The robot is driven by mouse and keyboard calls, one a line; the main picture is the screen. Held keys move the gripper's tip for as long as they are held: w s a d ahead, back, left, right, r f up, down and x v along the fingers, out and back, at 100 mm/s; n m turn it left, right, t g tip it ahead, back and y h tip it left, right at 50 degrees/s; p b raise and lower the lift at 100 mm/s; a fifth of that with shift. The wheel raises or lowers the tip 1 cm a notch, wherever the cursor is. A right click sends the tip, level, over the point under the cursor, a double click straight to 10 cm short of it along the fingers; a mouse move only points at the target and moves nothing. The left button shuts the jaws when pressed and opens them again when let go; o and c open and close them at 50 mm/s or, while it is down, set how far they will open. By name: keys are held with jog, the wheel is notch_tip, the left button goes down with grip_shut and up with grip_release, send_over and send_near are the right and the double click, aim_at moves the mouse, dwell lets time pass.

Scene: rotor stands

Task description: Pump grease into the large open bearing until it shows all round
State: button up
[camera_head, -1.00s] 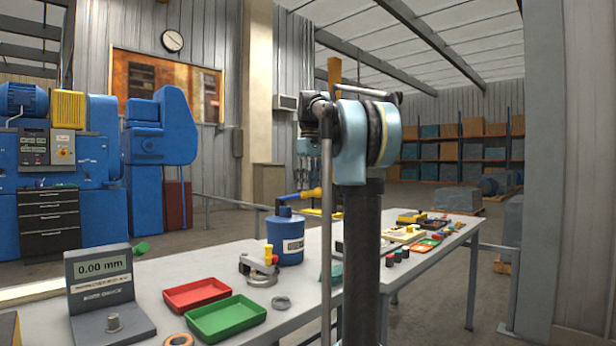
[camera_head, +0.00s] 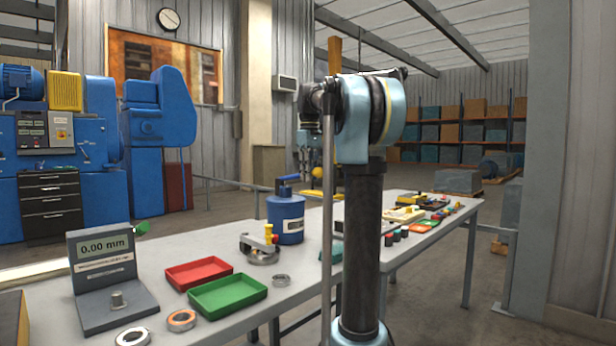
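A blue drum (camera_head: 286,218) with a blue lever handle on top, which looks like a grease pump, stands on the table beside my arm. In front of it is a metal ring-shaped piece (camera_head: 262,256) with a yellow and red knob. Three loose rings lie near the front: a grey one (camera_head: 281,280), an orange-marked one (camera_head: 181,320) and a pale one (camera_head: 132,338) near the bottom edge. I cannot tell which is the large open bearing, and no grease can be made out. My arm stands upright in the foreground; my gripper does not show.
A red tray (camera_head: 199,273) and a green tray (camera_head: 227,295) lie beside a gauge (camera_head: 104,275) reading 0.00 mm. Small coloured parts crowd the far table end. Open floor lies right of the table (camera_head: 459,213); a grey pillar (camera_head: 558,170) stands beyond.

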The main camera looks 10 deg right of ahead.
jog(key=shift+f, duration=2.45)
jog(key=shift+r, duration=2.45)
jog(key=o, duration=0.9)
jog(key=shift+r, duration=3.5)
